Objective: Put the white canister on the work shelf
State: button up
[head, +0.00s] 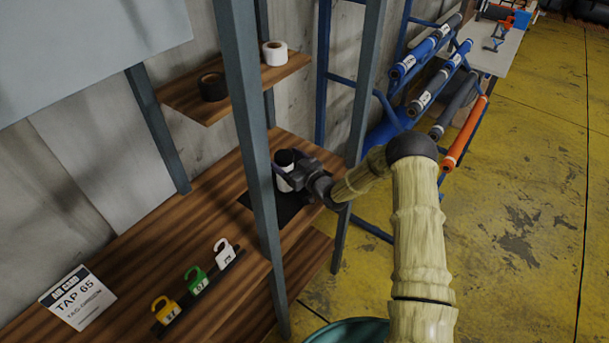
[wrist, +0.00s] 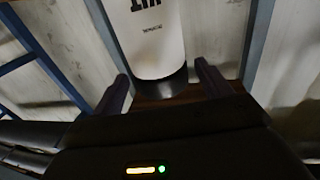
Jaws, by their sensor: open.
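The white canister (head: 284,184) has a black end at its top in the head view. It stands about upright over a black mat (head: 262,211) on the lower wooden shelf (head: 150,235); my gripper partly hides it, and I cannot clearly see its base touching the mat. My gripper (head: 291,176) is open at the canister. In the wrist view the canister (wrist: 156,45) lies between the two spread fingers of my gripper (wrist: 160,80), with dark lettering and the black end towards me. Gaps show beside it.
A small upper shelf (head: 235,87) holds a black roll (head: 212,87) and a white roll (head: 275,53). A grey post (head: 250,130) stands close left of my gripper. Coloured padlocks (head: 195,281) and a tag sign (head: 77,297) lie at front left. Yellow floor (head: 520,220) is open at right.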

jog(key=b+v, duration=0.3)
jog(key=v, duration=0.6)
jog(key=shift+w, duration=0.1)
dwell(0.4)
jog(key=s+d+r+m+g+h, duration=0.2)
jog(key=s+d+r+g+h, duration=0.1)
jog(key=s+d+h, duration=0.25)
jog(key=s+d+r+m+g+h, duration=0.2)
jog(key=s+d+r+g+h, duration=0.1)
jog(key=s+d+h, duration=0.3)
jog(key=s+r+m+g, duration=0.2)
jog(key=s, duration=0.7)
jog(key=s+d+r+m+g, duration=0.1)
jog(key=s+r+m+g, duration=0.1)
jog(key=s, duration=0.6)
jog(key=shift+s+d+g, duration=0.25)
jog(key=shift+s+g, duration=0.15)
jog(key=shift+r+h, duration=0.1)
jog(key=shift+h, duration=0.15)
jog(key=shift+c, duration=0.3)
